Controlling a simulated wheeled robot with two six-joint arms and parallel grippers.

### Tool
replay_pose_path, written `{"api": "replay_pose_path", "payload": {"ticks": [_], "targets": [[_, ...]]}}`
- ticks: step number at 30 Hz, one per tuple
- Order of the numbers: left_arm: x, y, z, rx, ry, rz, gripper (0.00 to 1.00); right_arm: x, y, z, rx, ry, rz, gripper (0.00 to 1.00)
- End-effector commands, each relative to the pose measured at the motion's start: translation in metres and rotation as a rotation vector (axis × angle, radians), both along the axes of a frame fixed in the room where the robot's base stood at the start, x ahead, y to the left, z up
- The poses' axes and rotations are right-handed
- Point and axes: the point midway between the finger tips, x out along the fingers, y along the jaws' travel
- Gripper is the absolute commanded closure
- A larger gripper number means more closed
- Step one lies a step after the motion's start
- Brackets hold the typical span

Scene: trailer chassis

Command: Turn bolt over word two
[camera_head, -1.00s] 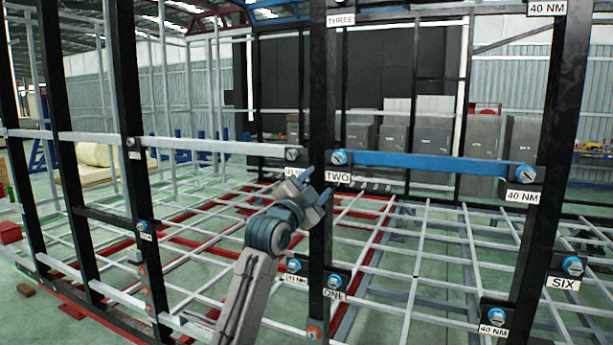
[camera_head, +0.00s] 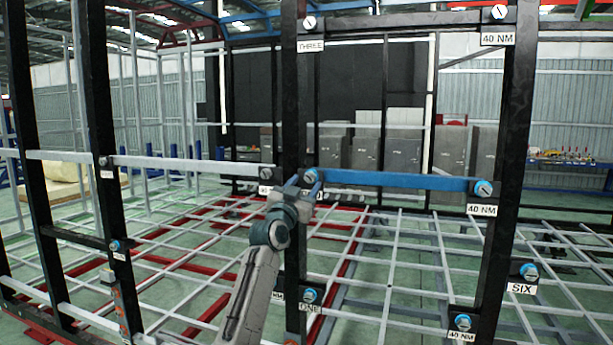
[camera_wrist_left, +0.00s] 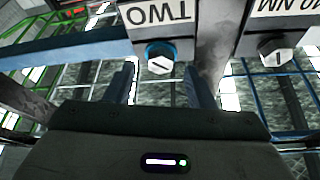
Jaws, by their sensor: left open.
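The bolt over the word TWO (camera_head: 310,176) has a blue collar and sits on the black upright, at the left end of the blue bar. In the left wrist view, which is upside down, this bolt (camera_wrist_left: 160,57) shows a slotted pale head beside the TWO label (camera_wrist_left: 158,13). My left gripper (camera_head: 304,188) is open just below and in front of the bolt, partly covering the label in the head view. In the wrist view its fingers (camera_wrist_left: 161,84) stand either side of the bolt's position. I cannot tell whether they touch it. My right gripper is not in view.
A blue bar (camera_head: 400,180) runs right to another blue-collared bolt (camera_head: 483,188) over a 40 NM label. A grey bar (camera_head: 190,164) ends at a plain bolt (camera_head: 266,174) close left of my gripper. Black uprights (camera_head: 510,130) stand around; the lattice floor frame lies behind.

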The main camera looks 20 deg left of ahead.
Motion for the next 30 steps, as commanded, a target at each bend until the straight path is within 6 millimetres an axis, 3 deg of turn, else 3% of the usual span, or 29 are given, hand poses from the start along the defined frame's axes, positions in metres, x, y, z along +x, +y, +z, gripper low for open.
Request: {"api": "replay_pose_path", "payload": {"ticks": [6, 16, 23, 30], "targets": [[0.016, -0.002, 0.007, 0.0, 0.0, 0.0, 0.51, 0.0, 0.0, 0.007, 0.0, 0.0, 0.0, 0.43], [0.019, -0.002, 0.007, 0.001, 0.0, 0.0, 0.51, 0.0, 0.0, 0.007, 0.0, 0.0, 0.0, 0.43], [0.019, -0.002, 0.007, 0.001, 0.0, 0.0, 0.94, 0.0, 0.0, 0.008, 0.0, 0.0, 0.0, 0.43], [0.019, -0.002, 0.003, 0.017, -0.002, 0.001, 0.96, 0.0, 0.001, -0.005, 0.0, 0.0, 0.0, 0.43]]}}
